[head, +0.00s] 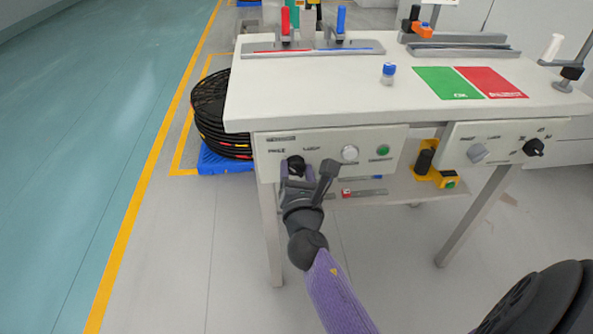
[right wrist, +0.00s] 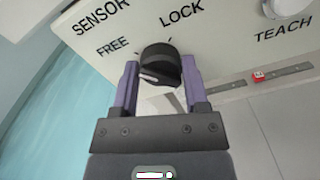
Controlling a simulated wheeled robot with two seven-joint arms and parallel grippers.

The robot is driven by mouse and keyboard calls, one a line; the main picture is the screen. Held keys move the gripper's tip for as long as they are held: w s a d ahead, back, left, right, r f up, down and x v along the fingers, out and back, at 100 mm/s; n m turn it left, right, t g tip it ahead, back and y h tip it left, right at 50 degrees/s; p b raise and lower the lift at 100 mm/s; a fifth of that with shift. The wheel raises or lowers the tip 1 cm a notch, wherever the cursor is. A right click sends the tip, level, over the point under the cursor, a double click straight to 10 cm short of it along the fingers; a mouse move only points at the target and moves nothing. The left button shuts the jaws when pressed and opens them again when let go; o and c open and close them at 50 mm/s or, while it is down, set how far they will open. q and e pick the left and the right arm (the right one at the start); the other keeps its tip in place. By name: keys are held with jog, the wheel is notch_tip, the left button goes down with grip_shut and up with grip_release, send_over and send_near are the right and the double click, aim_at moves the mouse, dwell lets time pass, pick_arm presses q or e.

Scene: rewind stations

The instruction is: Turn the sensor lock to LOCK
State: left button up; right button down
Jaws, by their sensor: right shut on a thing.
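The sensor lock is a round black knob (head: 296,162) on the front panel of the white table, under the FREE and LOCK labels. It also shows in the right wrist view (right wrist: 160,62), where FREE is to its left and LOCK is above it to the right. A pale mark shows on the knob's lower left face; I cannot tell for sure which label the knob points to. My right gripper (head: 310,176) is shut on the knob, one purple finger on each side, as the right wrist view (right wrist: 160,88) shows. My left gripper is out of view.
A white button (head: 349,153) and a green button (head: 383,150) sit right of the knob. A second panel carries a grey knob (head: 476,153) and a black knob (head: 534,147). A black cable coil (head: 220,118) stands at left. The floor in front is clear.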

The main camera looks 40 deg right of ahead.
jog(key=shift+f+m, duration=0.1)
jog(key=shift+m, duration=1.1)
jog(key=m, duration=0.2)
jog(key=shift+m+b, duration=0.35)
jog(key=shift+m, duration=0.95)
jog(key=m+b, duration=0.1)
jog(key=m, duration=0.5)
jog(key=shift+d+f, duration=0.1)
jog(key=shift+s+m, duration=0.1)
jog(key=shift+m, duration=1.9)
jog(key=shift+f, duration=0.1)
jog(key=shift+c, duration=0.5)
grip_release()
